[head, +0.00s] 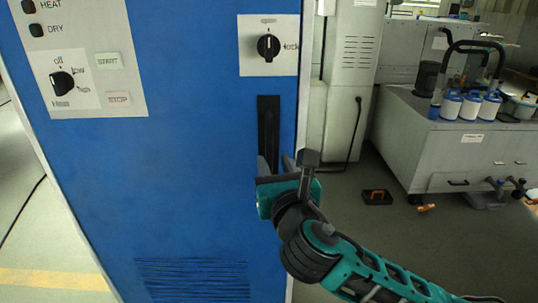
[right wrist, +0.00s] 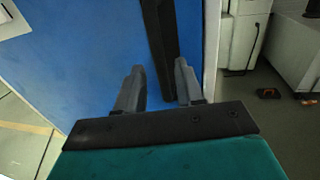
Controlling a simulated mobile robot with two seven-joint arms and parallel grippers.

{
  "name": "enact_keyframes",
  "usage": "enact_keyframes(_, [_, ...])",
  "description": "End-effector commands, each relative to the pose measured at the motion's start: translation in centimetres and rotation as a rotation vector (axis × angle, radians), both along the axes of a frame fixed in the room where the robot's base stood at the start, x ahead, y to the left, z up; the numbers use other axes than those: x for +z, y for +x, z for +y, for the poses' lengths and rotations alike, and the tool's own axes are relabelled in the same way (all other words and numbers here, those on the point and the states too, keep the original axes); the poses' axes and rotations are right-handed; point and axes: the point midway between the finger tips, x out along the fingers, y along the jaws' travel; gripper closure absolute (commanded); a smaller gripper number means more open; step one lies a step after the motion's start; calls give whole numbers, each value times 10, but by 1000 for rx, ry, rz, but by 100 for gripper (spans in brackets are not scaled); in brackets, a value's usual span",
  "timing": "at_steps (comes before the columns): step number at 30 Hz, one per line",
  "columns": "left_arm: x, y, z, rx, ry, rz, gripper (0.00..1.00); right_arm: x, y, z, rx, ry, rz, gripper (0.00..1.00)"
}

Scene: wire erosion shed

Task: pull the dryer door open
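The dryer is a blue cabinet (head: 150,180) whose front fills the left half of the head view. Its black vertical bar handle (head: 268,130) is near the right edge of the front; it also shows in the right wrist view (right wrist: 160,40). The door looks closed, with no gap visible. My right gripper (head: 286,172) is at the handle's lower end and hides part of it. In the right wrist view its two grey fingers (right wrist: 159,86) are apart, one on each side of the handle, with space beside the bar. My left gripper is not in view.
A lock knob (head: 268,46) sits above the handle, its pointer roughly upright. A control panel (head: 85,60) is at upper left. A grey cabinet (head: 460,140) with bottles stands right. A dark orange-edged object (head: 377,197) lies on the floor. Floor right of the dryer is mostly clear.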

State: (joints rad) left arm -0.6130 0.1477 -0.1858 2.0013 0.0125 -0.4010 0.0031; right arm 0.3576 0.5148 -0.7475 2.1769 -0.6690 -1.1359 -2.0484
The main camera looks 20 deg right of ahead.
Motion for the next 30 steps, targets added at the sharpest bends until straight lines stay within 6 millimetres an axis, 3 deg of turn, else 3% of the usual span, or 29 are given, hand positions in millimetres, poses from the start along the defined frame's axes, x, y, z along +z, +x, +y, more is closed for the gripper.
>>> enact_keyframes(3, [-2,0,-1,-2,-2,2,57,0,22,-2,-2,0,-1,63])
enact_keyframes(9, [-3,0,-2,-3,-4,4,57,0,44,-4,0,0,-1,63])
enact_keyframes(20, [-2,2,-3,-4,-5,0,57,0,49,-4,1,1,0,63])
enact_keyframes(30, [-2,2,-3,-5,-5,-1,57,0,49,-4,1,1,1,94])
